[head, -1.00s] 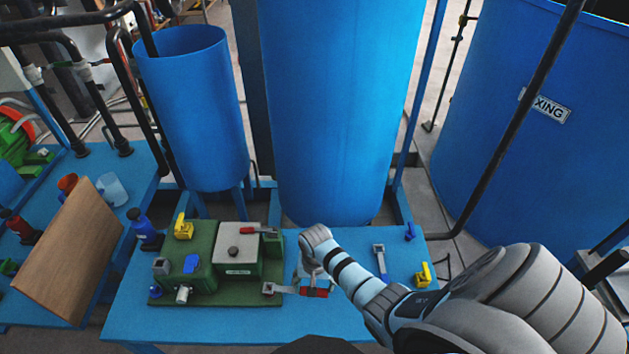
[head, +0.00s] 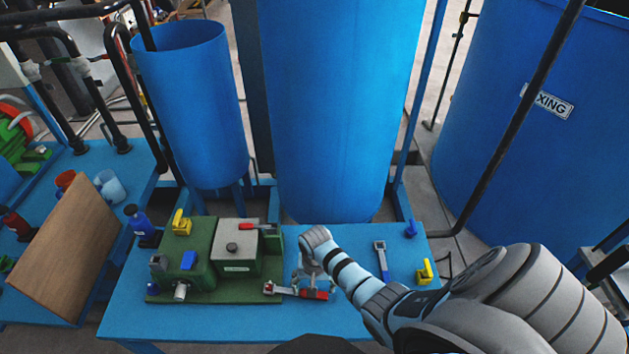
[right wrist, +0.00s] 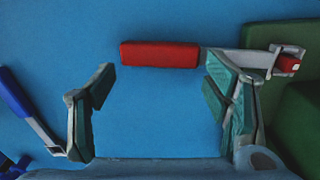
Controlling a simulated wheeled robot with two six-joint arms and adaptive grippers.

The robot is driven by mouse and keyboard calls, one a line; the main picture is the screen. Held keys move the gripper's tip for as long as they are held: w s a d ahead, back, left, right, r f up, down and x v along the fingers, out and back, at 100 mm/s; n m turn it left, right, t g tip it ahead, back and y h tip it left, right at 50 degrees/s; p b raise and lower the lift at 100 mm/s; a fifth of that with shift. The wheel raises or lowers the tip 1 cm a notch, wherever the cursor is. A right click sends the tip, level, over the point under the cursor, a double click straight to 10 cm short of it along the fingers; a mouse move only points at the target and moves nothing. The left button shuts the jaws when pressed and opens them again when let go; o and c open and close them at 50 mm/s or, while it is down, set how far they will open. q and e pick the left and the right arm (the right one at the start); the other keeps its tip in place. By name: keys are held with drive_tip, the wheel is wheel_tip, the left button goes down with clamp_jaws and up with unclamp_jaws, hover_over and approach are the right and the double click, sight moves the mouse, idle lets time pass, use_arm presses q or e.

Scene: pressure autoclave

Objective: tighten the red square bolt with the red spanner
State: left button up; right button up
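The red spanner (head: 314,294) lies level at the front right of the green fixture, its red handle pointing right. In the right wrist view the spanner (right wrist: 160,54) has its grey jaw around the small red square bolt (right wrist: 289,64) beside the green base. The bolt also shows in the head view (head: 268,286). My right gripper (head: 314,282) is open and empty. In the right wrist view the gripper's (right wrist: 160,82) fingers are spread wide, and the red handle lies just past the fingertips, apart from them. My left gripper is not in view.
The green fixture (head: 205,285) stands left of my right gripper, with a grey-topped box and a red lever (head: 258,227). A blue-handled spanner (head: 381,262) and a yellow part (head: 425,272) lie to the right. The blue table (head: 220,325) is clear in front.

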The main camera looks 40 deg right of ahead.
drive_tip(key=shift+o, duration=1.3)
wheel_tip(320, 180, up, 12)
drive_tip(key=shift+c, duration=0.5)
